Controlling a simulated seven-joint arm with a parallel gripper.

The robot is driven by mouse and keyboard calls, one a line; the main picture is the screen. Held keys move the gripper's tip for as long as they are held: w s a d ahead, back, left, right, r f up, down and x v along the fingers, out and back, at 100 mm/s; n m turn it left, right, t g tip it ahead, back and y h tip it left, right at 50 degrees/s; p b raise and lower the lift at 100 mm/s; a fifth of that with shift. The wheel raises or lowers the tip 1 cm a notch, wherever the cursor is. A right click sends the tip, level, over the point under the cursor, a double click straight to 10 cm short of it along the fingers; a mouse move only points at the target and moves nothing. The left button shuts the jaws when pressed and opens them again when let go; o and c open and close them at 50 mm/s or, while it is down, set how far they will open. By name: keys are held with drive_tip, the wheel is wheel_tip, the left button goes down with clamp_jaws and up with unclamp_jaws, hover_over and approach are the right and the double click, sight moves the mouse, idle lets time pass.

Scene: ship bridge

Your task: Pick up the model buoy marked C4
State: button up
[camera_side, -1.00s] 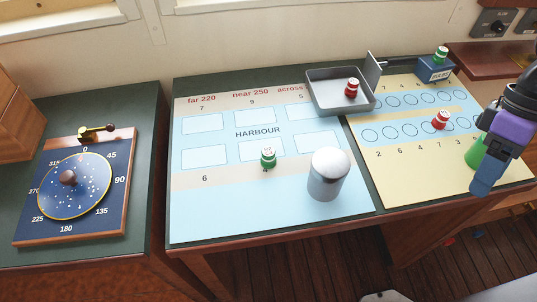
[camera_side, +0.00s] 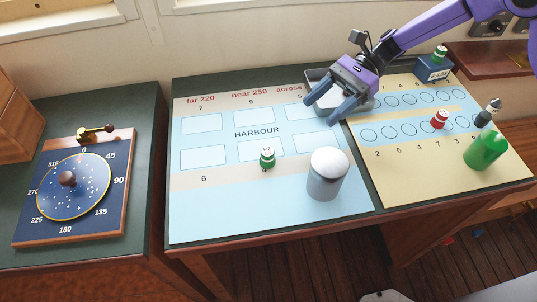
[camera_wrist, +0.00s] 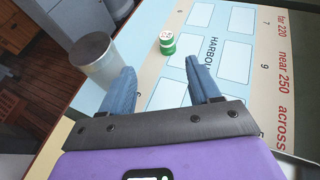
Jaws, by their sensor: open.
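My gripper (camera_side: 326,110) is open and empty, in the air in front of the grey tray (camera_side: 312,74). Its two fingers also show apart in the wrist view (camera_wrist: 160,82). A small green buoy with a white top (camera_side: 267,158) stands on the blue harbour chart; it shows beyond the fingers in the wrist view (camera_wrist: 167,43). A red buoy (camera_side: 440,119) stands on the yellow sheet. Another green buoy (camera_side: 440,53) sits on a dark blue box. I cannot read C4 on any buoy. The red buoy in the tray is hidden behind my gripper now.
A grey metal cylinder (camera_side: 327,176) stands right of the green buoy on the chart (camera_side: 210,215). A green bottle-like object (camera_side: 485,151) and a dark, white-tipped piece (camera_side: 489,111) stand on the yellow sheet (camera_side: 410,180). A dial board (camera_side: 118,190) lies left.

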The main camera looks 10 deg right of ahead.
sight(272, 149)
drive_tip(key=shift+w+a+f, duration=0.15)
drive_tip(key=shift+w, duration=0.1)
drive_tip(key=shift+s+a+f, duration=0.1)
drive_tip(key=shift+a, duration=0.2)
drive_tip(key=x, duration=1.1)
drive_tip(key=shift+a, duration=0.15)
drive_tip(key=shift+f+x, duration=0.1)
drive_tip(key=shift+x, duration=1.2)
drive_tip(key=shift+f+x, duration=0.15)
drive_tip(key=shift+x, duration=1.15)
drive_tip(key=c, duration=1)
